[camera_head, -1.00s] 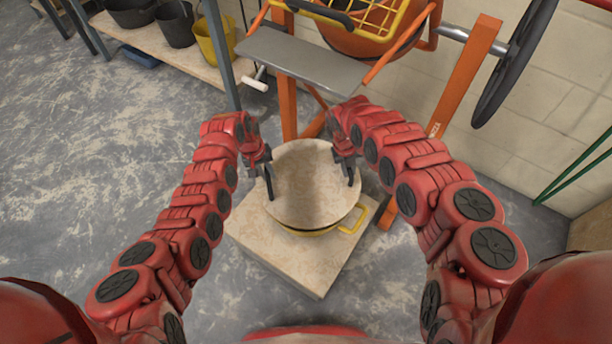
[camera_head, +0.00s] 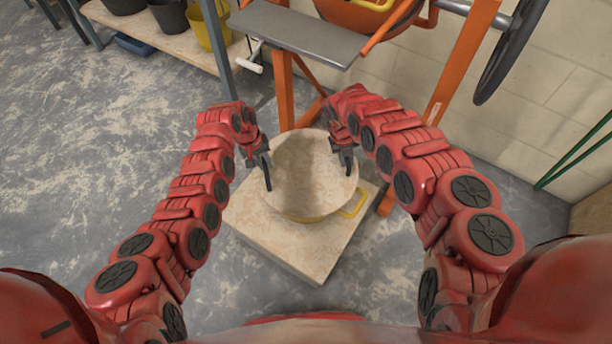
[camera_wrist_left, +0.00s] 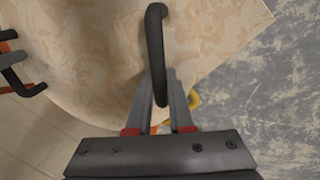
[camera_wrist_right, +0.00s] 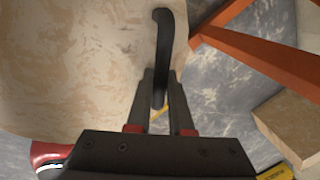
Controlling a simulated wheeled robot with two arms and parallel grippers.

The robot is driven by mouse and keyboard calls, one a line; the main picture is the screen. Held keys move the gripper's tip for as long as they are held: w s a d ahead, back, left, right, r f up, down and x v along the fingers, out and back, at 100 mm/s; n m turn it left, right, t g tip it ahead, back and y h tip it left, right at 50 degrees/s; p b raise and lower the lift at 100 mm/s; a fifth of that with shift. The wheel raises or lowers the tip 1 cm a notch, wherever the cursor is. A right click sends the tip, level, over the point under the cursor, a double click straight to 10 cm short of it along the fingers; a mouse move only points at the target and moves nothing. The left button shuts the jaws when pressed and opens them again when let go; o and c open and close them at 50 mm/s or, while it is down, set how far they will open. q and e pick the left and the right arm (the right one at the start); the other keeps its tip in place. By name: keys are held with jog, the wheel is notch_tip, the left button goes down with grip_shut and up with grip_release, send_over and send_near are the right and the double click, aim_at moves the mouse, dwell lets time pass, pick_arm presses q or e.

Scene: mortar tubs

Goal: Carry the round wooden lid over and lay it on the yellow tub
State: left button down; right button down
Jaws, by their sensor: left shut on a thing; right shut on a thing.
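The round wooden lid (camera_head: 313,175) is pale and mottled, lies roughly level and covers most of the yellow tub (camera_head: 352,206). Only the tub's yellow handle and a bit of rim show at the lid's near edge. My left gripper (camera_head: 266,168) is shut on a dark bar handle at the lid's left side, clear in the left wrist view (camera_wrist_left: 158,85). My right gripper (camera_head: 347,158) is shut on the matching handle at the right side, also in the right wrist view (camera_wrist_right: 160,88). I cannot tell whether the lid touches the tub's rim.
The tub stands over a pale square board (camera_head: 290,248) on the grey floor. Behind it rises an orange-framed machine with a grey shelf (camera_head: 298,32). A low shelf with buckets (camera_head: 207,30) is at the upper left. Open floor lies to the left.

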pick_arm(q)
jog(key=shift+f+b, duration=0.3)
jog(key=shift+f, duration=0.3)
pick_arm(e)
jog(key=shift+f, duration=0.65)
pick_arm(q)
jog(key=c, duration=1.3)
grip_release()
jog(key=shift+f, duration=0.2)
pick_arm(e)
jog(key=c, duration=1.3)
grip_release()
jog(key=shift+f, duration=0.15)
pick_arm(q)
jog(key=o, duration=0.5)
jog(key=shift+r, duration=0.2)
pick_arm(e)
jog(key=o, duration=0.5)
jog(key=shift+r, duration=0.2)
jog(key=shift+w+a+r, duration=0.1)
jog(key=shift+r, duration=0.5)
pick_arm(q)
notch_tip(320, 180, up, 12)
jog(key=a, duration=0.2)
jog(key=shift+s+a+f, duration=0.15)
pick_arm(e)
notch_tip(320, 180, up, 6)
jog(key=a, duration=0.1)
jog(key=shift+s+a, duration=0.15)
jog(key=shift+s, duration=0.05)
